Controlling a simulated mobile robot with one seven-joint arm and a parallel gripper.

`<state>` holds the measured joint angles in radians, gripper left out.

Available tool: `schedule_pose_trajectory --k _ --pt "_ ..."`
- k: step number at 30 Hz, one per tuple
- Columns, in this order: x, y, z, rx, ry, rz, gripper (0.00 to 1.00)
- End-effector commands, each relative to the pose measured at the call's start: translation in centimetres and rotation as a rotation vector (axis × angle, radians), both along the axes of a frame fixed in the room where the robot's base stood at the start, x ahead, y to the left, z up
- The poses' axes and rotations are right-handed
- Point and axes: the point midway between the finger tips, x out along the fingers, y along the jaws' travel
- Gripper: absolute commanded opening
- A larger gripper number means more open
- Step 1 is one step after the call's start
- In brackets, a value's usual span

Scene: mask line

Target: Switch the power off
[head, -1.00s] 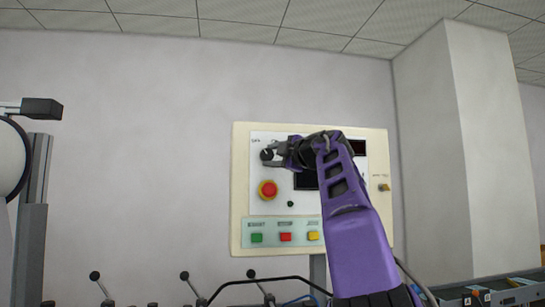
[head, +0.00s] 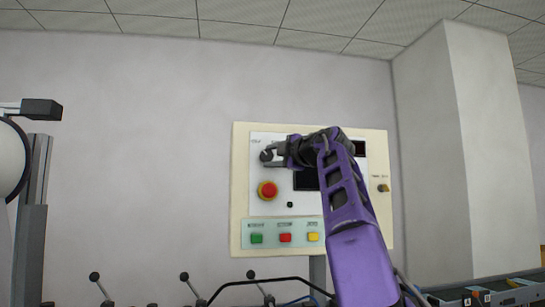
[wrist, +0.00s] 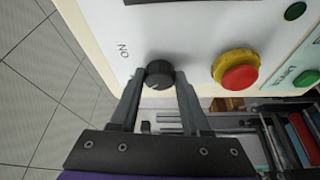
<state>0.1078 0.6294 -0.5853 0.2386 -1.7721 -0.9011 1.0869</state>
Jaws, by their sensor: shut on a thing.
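A cream control panel (head: 240,190) is on the wall. Its black round knob (head: 267,155) is at the upper left. In the wrist view the knob (wrist: 159,75) sits between the two fingers, with the letters "ON" (wrist: 123,50) printed beside it. My gripper (wrist: 160,80) is shut on the knob, one finger on each side. In the head view my gripper (head: 271,156) reaches the knob from the right. My purple arm hides the middle of the panel.
A red emergency button on a yellow collar (head: 268,190) is just below the knob; it is close to one finger in the wrist view (wrist: 238,74). Green (head: 256,239), red (head: 285,238) and yellow (head: 313,237) buttons line the panel's bottom. A black bar (head: 260,281) runs below.

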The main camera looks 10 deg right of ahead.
Motion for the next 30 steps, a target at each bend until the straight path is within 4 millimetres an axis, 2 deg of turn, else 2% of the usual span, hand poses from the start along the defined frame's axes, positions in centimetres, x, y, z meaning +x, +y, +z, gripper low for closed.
schedule_pose_trajectory --k 4,5,9,20,26,30 --pt "0.0 0.1 0.0 -0.001 -0.001 0.002 0.0" --pt "0.0 0.1 0.0 -0.001 -0.001 0.002 0.52" --pt "0.0 0.1 0.0 -0.001 -0.001 0.001 0.77" --pt "-0.3 -0.1 -0.1 -0.001 0.0 0.0 0.77" --pt "-2.7 -1.1 -0.7 0.0 -0.003 -0.001 0.77" --pt "-5.8 -2.3 -1.0 0.002 -0.003 -0.002 0.77"
